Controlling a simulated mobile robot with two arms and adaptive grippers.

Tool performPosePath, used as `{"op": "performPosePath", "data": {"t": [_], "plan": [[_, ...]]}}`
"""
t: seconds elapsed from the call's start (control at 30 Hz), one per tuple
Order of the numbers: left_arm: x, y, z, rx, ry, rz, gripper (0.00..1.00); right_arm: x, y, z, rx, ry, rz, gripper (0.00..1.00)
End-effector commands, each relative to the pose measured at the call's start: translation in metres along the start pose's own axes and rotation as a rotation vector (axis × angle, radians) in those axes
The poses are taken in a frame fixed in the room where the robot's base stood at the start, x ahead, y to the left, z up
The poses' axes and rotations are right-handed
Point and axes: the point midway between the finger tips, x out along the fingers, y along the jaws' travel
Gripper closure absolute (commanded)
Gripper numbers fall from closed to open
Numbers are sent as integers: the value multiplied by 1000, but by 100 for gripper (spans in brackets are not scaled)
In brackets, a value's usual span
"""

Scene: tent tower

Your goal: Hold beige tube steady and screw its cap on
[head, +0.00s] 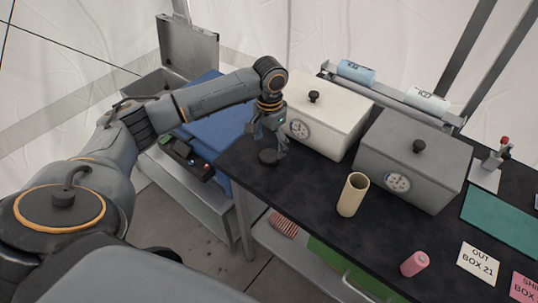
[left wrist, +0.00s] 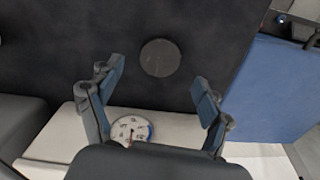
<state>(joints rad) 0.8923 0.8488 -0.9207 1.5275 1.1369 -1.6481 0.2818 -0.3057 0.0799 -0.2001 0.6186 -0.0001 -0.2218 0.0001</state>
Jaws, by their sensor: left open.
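The beige tube (head: 352,194) stands upright and open-topped on the black table, in front of the grey box. A dark round cap (head: 268,157) lies flat on the table near its left end; it also shows in the left wrist view (left wrist: 160,58). My left gripper (head: 268,147) is open and empty, pointing down close above the cap. In the left wrist view the cap lies beyond and between the spread fingers (left wrist: 160,95), with no finger visibly touching it. My right gripper is not in view.
A white box (head: 330,115) with a dial stands just behind my left gripper, and a grey box (head: 415,158) stands right of it. A pink cylinder (head: 414,263) and a sign card (head: 479,264) lie at the front right. The table between cap and tube is clear.

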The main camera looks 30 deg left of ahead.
Motion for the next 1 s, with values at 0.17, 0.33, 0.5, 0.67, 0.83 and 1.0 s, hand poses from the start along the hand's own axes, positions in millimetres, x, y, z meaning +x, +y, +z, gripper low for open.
{"op": "performPosePath", "data": {"t": [0.17, 0.33, 0.5, 0.67, 0.83, 1.0], "plan": [[27, 1, 3, 0, -4, 1, 21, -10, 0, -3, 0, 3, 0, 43], [39, 1, 2, 1, -1, 0, 21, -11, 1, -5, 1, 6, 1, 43], [40, 1, 2, 1, -1, 0, 21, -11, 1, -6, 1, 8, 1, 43], [39, 1, 2, 1, -1, 0, 25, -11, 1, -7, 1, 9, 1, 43], [39, 1, 2, 0, -1, 0, 60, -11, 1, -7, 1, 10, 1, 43], [39, 1, 2, 0, -1, -1, 65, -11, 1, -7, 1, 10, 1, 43]]}}
